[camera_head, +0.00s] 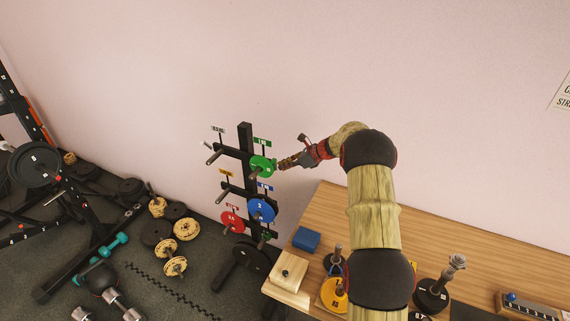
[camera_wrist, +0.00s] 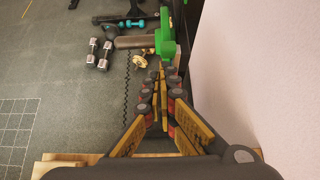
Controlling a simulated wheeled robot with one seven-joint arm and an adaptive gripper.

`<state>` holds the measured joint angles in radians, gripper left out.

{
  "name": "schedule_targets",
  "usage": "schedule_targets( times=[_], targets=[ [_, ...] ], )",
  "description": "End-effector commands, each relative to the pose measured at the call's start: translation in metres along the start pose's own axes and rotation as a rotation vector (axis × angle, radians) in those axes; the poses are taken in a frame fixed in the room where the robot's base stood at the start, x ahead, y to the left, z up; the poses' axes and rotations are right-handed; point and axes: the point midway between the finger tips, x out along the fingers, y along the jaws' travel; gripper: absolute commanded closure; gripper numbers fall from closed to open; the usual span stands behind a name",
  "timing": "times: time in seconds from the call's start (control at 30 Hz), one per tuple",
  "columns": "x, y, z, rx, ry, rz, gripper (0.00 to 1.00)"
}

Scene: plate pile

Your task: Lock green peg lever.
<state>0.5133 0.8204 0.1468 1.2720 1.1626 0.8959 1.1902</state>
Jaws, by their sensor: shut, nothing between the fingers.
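The green plate (camera_head: 262,167) sits on an upper right peg of the black plate rack (camera_head: 246,185), under a small green label (camera_head: 262,142). My gripper (camera_head: 282,164) is shut and empty, with its fingertips close to the right side of the green plate. In the wrist view, my gripper (camera_wrist: 170,72) points at a green part (camera_wrist: 166,44), seen nearly edge-on, with a grey cylindrical peg (camera_wrist: 134,42) on its left. I cannot tell whether the fingertips touch it. The peg's lever and its position cannot be made out clearly.
Below hang a blue plate (camera_head: 261,210) and a red plate (camera_head: 232,221). A wooden table (camera_head: 440,235) bearing a blue block (camera_head: 306,239) and weights stands to the right. The pink wall (camera_head: 300,70) is close behind. Dumbbells (camera_head: 116,244) and loose plates lie on the floor.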

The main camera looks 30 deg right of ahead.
Motion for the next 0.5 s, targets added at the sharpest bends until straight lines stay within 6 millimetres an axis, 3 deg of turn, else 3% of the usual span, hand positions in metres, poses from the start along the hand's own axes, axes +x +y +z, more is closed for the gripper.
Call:
schedule_targets(
  times=[0.5],
  targets=[
    [-0.010,-0.001,0.013,-0.001,-0.003,-0.001,1.00]
  ],
)
